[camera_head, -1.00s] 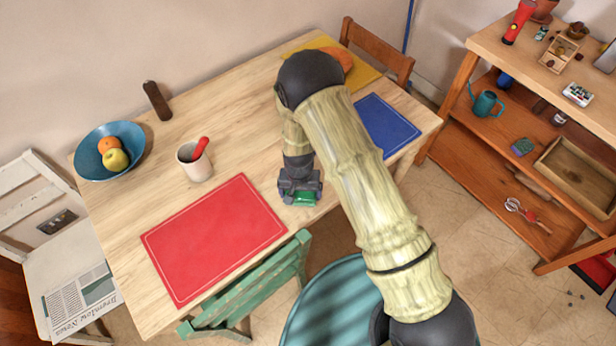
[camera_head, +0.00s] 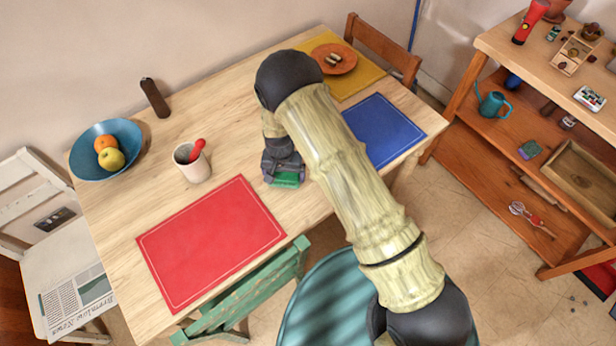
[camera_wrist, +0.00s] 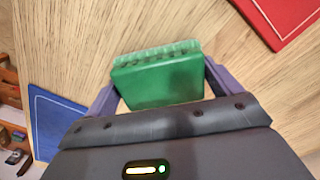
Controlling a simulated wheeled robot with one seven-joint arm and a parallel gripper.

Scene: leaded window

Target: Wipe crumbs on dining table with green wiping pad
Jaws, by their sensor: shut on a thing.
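My gripper (camera_head: 285,176) is shut on the green wiping pad (camera_head: 287,180). The wrist view shows the pad (camera_wrist: 160,78) between the two fingers of my gripper (camera_wrist: 160,85), with its pale bristly edge facing away from me. The pad is at or just above the dining table (camera_head: 235,95), between the red and blue placemats; I cannot tell whether it touches the wood. No crumbs can be made out on the bare wood in either view. My arm hides part of the table behind it.
A red placemat (camera_head: 210,242) lies left of the gripper and a blue placemat (camera_head: 383,130) right. A white cup (camera_head: 192,165) with a red utensil, a blue fruit bowl (camera_head: 88,168) and a brown bottle (camera_head: 155,98) stand left. An orange plate (camera_head: 340,66) lies on a yellow placemat (camera_head: 362,80).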

